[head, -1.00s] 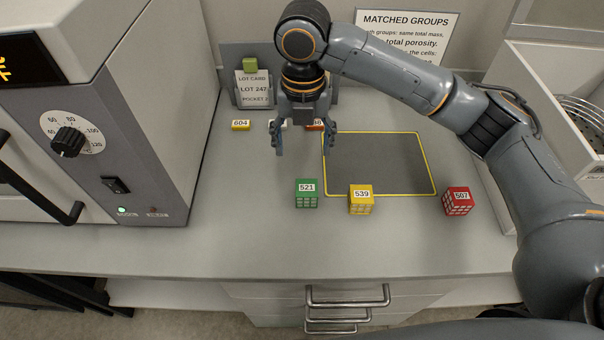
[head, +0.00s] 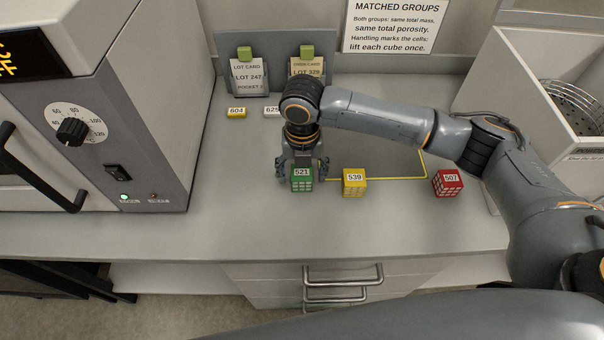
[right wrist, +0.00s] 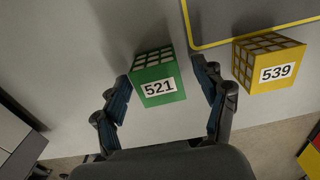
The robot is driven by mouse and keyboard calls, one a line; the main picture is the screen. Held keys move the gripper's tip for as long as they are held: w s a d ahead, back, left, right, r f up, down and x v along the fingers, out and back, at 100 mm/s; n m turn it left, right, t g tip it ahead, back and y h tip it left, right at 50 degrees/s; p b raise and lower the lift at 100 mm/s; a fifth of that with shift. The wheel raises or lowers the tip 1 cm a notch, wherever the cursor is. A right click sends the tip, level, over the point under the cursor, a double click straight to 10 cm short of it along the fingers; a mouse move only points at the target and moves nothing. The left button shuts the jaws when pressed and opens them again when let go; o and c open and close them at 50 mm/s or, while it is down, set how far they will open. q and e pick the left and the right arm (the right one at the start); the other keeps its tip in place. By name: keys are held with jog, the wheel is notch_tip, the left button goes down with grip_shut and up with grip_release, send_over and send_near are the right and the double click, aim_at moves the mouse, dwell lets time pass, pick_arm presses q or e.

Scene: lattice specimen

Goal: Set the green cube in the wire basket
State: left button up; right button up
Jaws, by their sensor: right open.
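The green cube (head: 302,179), labelled 521, stands on the bench. My right gripper (head: 302,172) is open, with its fingers on either side of the cube. In the right wrist view the green cube (right wrist: 158,82) sits between the two spread fingers (right wrist: 162,100), with visible gaps on both sides. A wire basket (head: 578,98) shows in part at the right, inside a pale open-topped box. My left gripper is not in view.
The yellow cube 539 (head: 354,183) stands close to the right of the green one; the red cube 507 (head: 447,183) is farther right. A yellow outline (head: 424,165) marks the bench behind them. An oven (head: 150,120) stands left. Bench in front is clear.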

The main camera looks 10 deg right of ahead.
jog(key=shift+a, duration=0.1)
jog(key=c, duration=1.3)
